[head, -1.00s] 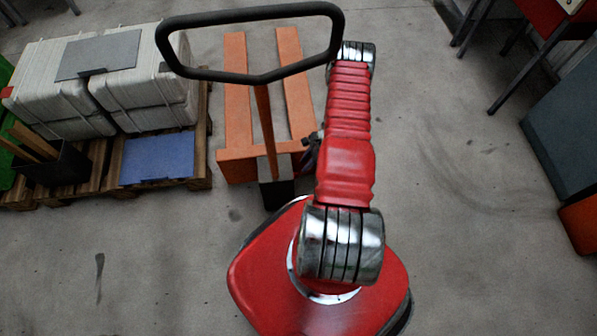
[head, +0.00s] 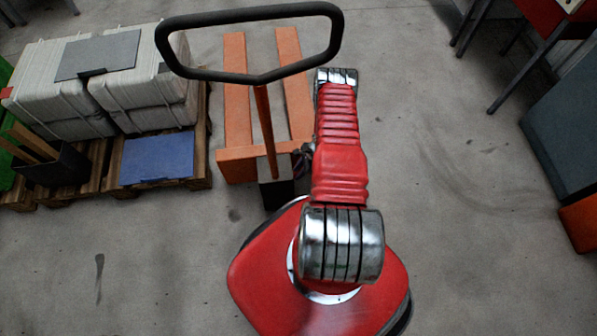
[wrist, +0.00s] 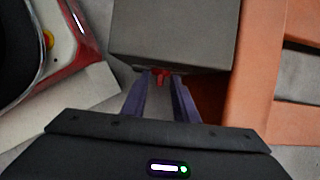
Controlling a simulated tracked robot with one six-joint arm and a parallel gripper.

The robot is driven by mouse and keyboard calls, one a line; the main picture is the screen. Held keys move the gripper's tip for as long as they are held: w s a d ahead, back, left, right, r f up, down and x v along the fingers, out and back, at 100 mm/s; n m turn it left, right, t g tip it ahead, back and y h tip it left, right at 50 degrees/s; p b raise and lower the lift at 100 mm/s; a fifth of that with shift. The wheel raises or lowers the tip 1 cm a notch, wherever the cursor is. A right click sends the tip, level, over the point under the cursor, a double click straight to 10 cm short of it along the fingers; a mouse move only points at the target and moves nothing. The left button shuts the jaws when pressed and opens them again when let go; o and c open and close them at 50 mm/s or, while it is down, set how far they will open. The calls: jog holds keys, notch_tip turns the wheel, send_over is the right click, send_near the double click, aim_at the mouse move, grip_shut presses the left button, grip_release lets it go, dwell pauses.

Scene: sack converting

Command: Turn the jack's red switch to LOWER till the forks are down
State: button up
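The orange pallet jack stands ahead in the head view, its two forks (head: 237,95) pointing away and its black loop handle (head: 250,14) nearest. How high the forks sit is hard to tell. The jack's grey pump block (head: 274,168) shows at the handle's foot and fills the top of the wrist view (wrist: 172,35). The small red switch (wrist: 162,77) sticks out at the block's edge. My gripper (wrist: 162,82) has its fingers apart, with the switch between the tips. Contact with it is unclear. In the head view my gripper is mostly hidden beside the block.
A wooden pallet (head: 200,160) with white sack bales (head: 55,75), a blue sheet (head: 158,158) and a dark bin (head: 62,167) stands to the left. Table legs (head: 520,65) and a grey-green cabinet (head: 565,130) stand at the right. The floor between is clear.

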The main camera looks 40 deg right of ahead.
grip_shut()
jog(key=shift+w+g+y, duration=0.3)
jog(key=shift+w, duration=0.1)
dwell(0.4)
jog(key=shift+w+d+f+m+g+y, duration=0.15)
jog(key=shift+m+g+y, duration=0.1)
jog(key=shift+g, duration=0.2)
jog(key=shift+w+d+r+m+g+y, duration=0.15)
jog(key=shift+g+y, duration=0.1)
jog(key=shift+g, duration=0.2)
jog(key=shift+s+f, duration=0.1)
jog(key=shift+s, duration=0.05)
